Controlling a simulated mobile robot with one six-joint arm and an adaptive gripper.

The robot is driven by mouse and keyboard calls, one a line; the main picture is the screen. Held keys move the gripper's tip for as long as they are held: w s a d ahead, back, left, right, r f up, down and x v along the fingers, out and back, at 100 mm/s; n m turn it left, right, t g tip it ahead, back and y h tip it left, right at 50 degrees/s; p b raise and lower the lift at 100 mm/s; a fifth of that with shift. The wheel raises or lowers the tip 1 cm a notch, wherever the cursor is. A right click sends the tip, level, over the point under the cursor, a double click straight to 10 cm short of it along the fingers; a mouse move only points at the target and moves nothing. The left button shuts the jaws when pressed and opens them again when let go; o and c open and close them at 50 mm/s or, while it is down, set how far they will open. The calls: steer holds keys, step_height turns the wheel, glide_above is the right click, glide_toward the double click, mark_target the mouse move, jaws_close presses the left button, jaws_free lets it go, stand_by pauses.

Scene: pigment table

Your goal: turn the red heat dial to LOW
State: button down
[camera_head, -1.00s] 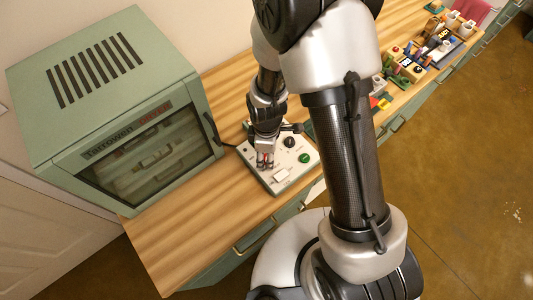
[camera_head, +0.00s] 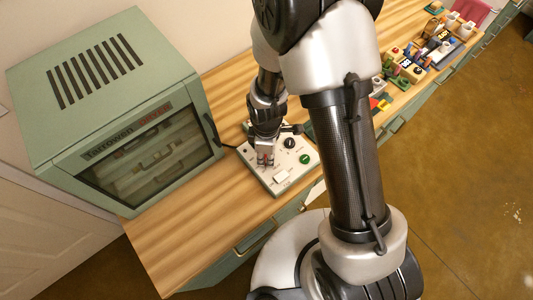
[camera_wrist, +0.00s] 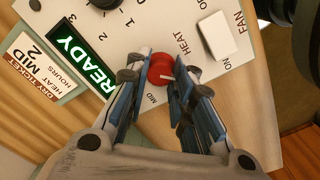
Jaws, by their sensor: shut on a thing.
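The red heat dial (camera_wrist: 160,70) is on the pale control panel (camera_wrist: 120,12). My gripper (camera_wrist: 159,78) is shut on the dial, with one blue-grey finger on each side, in the wrist view. A white pointer line shows on the dial face, toward the lower right of the picture. The word MID is printed just below the dial and HEAT above it. I cannot make out the LOW mark. In the head view, my gripper (camera_head: 265,160) points down onto the panel (camera_head: 258,180), and its fingers mostly hide the dial.
A lit green READY sign (camera_wrist: 80,57) and a ticket reading MID HEAT, 2 HOURS (camera_wrist: 42,68) are beside the dial. A white FAN switch (camera_wrist: 216,36) and a black numbered knob (camera_head: 289,142) are also near. A green oven (camera_head: 110,110) stands left; small items crowd the far right.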

steer(key=shift+m, duration=0.3)
steer(key=m, duration=0.3)
steer(key=shift+m+b, duration=0.3)
steer(key=shift+m, duration=2.3)
steer(key=c, duration=1.3)
jaws_free()
steer(key=shift+c, duration=0.2)
step_height(320, 180, up, 12)
